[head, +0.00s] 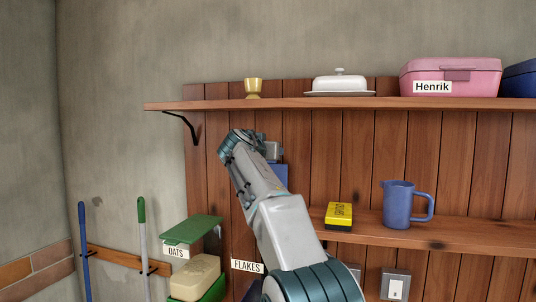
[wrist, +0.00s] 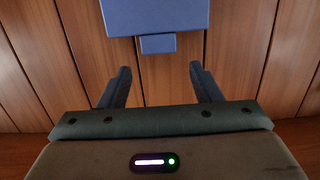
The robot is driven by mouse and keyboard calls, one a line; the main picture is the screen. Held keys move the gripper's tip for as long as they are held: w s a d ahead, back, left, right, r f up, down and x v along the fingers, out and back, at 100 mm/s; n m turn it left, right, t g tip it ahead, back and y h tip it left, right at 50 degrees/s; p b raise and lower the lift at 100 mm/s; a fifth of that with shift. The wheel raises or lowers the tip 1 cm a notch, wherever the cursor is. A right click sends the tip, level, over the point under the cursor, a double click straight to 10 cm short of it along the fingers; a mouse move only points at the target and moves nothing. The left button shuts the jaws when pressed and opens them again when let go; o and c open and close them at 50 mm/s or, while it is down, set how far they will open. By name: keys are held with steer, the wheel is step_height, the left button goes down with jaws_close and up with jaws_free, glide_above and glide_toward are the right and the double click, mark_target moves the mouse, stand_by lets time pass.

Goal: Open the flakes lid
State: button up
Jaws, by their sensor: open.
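A white FLAKES label (head: 247,266) shows low in the head view, left of my arm. The box it belongs to is mostly hidden behind my arm. A blue panel (head: 280,175) shows just beyond my arm, beside my gripper (head: 272,151); it looks like the flakes lid, but its hinge and angle are hidden. In the wrist view a flat blue panel (wrist: 160,14) with a small blue tab (wrist: 158,43) is at the top centre. My gripper (wrist: 160,72) is open and empty, its fingers spread below the tab and apart from it.
A green OATS box (head: 213,291) with a raised green lid (head: 192,230) stands at the left. A wooden shelf (head: 300,103) runs above my gripper. A blue jug (head: 398,205) and yellow box (head: 339,214) stand on the lower shelf at the right.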

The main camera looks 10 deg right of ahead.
steer(key=b+v, duration=0.5)
steer(key=v, duration=0.7)
steer(key=shift+s+a, duration=0.15)
steer(key=shift+s, duration=0.25)
